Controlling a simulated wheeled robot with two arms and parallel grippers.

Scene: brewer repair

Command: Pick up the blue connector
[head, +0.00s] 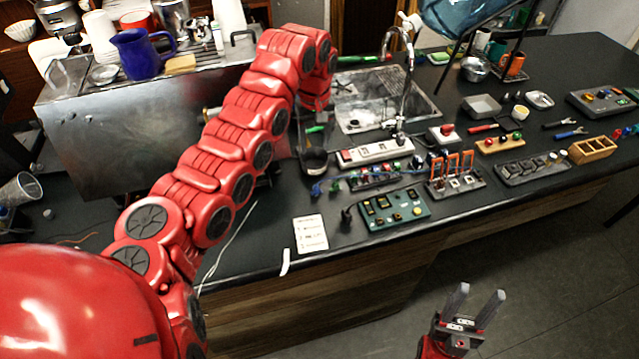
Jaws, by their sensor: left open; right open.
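A small blue connector (317,190) lies on the dark counter, left of the green circuit board (395,207). A thin blue cable runs near it to the right. My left arm reaches over the counter from the left. My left gripper (316,116) points down at the arm's far end, above and behind the connector and apart from it. It is open, though its fingers are small and hard to make out. My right gripper (474,306) is open and empty, low at the front, over the floor and away from the counter.
A white power strip (376,152) and a dark cup-like holder (313,161) stand behind the connector. A steel sink with a tap (408,60) is further back. A paper note (310,233) lies in front. The espresso machine (150,120) fills the back left.

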